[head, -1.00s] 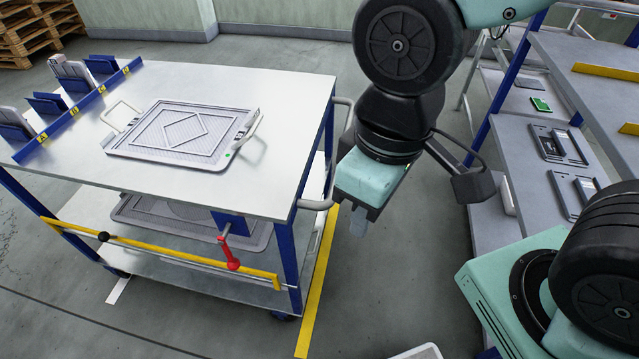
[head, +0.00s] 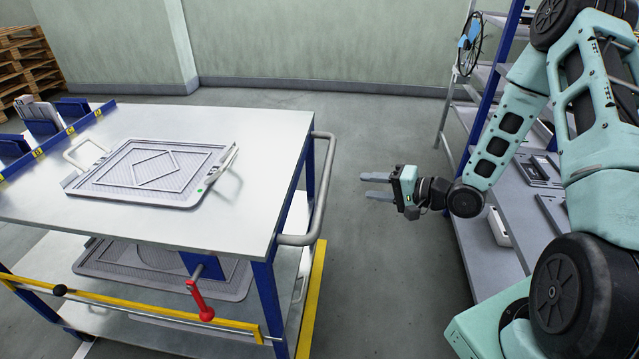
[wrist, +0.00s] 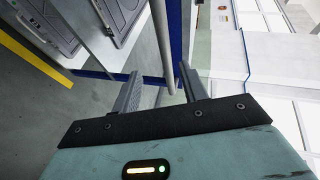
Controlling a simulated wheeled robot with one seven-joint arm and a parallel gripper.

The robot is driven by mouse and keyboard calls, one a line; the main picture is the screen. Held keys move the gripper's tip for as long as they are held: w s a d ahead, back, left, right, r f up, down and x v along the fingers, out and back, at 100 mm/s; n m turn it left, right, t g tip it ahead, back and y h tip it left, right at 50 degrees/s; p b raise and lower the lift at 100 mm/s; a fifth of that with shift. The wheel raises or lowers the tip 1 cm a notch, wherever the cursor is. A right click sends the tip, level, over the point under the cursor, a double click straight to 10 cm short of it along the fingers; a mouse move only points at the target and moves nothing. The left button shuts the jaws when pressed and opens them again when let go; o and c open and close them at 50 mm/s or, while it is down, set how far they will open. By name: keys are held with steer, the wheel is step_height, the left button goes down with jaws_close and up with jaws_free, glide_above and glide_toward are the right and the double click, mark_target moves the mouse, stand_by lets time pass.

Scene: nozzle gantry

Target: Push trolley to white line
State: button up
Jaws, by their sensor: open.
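The trolley (head: 262,225) has a pale grey top, a lower shelf and blue legs. It stands at the left of the head view. Its grey push handle (head: 318,210) is on its right end; it also shows in the wrist view (wrist: 161,45), seen between the fingers. My gripper (head: 364,186) is open and empty. Its fingers point left toward the handle, with a clear gap between them. A short piece of white line (head: 84,349) shows on the floor at the lower left, mostly hidden by the trolley.
A tray with handles (head: 150,173) lies on the trolley top. A yellow bar and a red lever (head: 200,300) are on its front side. A yellow floor line (head: 312,300) runs by its right end. Shelving (head: 470,225) stands at the right. Floor between is clear.

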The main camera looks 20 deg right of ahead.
steer(key=w+a+f+m+t, duration=0.1)
steer(key=w+a+f, duration=0.2)
steer(key=w+a, duration=0.6)
steer(key=w, duration=0.4)
steer(key=shift+f, duration=0.2)
steer(key=shift+s, duration=0.1)
steer(key=shift+c, duration=0.3)
jaws_close()
